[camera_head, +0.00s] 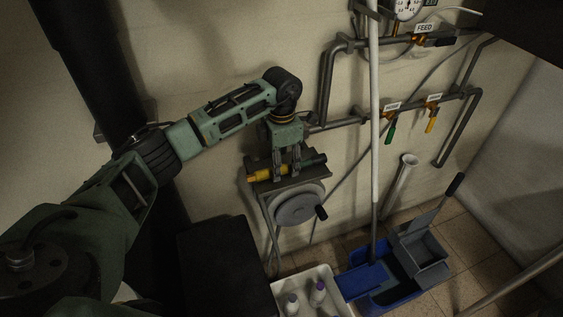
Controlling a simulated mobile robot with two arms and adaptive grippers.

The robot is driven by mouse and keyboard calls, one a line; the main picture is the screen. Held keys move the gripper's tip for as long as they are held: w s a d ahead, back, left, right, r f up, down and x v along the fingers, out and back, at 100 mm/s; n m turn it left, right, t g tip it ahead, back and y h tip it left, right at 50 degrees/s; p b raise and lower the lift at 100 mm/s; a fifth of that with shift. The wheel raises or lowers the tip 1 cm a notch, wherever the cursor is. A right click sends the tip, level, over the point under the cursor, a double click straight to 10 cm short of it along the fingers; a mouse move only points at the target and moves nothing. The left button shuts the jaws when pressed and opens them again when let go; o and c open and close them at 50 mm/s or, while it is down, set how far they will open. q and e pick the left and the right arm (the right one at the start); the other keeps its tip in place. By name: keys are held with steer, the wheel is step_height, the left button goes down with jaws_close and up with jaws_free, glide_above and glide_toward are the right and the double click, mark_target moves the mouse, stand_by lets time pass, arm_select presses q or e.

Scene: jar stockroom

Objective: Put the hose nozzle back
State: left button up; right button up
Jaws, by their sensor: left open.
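The hose nozzle (261,174), yellow at its left end and dark toward the right, lies on a small grey bracket (262,186) above a round grey hose reel (298,207). My left gripper (287,176) points down from above at the middle of the nozzle. Its jaws are open, with the fingers down at the nozzle and hiding part of it. I cannot tell whether they touch it. My right gripper is not in view.
Wall pipes (330,82) with labelled valves and a gauge (406,8) run at the right. A blue mop bucket (388,295) with a white pole (374,150) stands on the floor. A white tray (343,303) holds bottles. A dark box (220,262) stands below my arm.

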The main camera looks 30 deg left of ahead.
mark_target(282, 166)
arm_select(q)
steer(key=shift+r, duration=0.2)
steer(key=shift+w+r, duration=0.1)
steer(key=shift+r, duration=0.25)
step_height(282, 166, up, 11)
steer(key=b, duration=0.2)
steer(key=shift+d, duration=0.1)
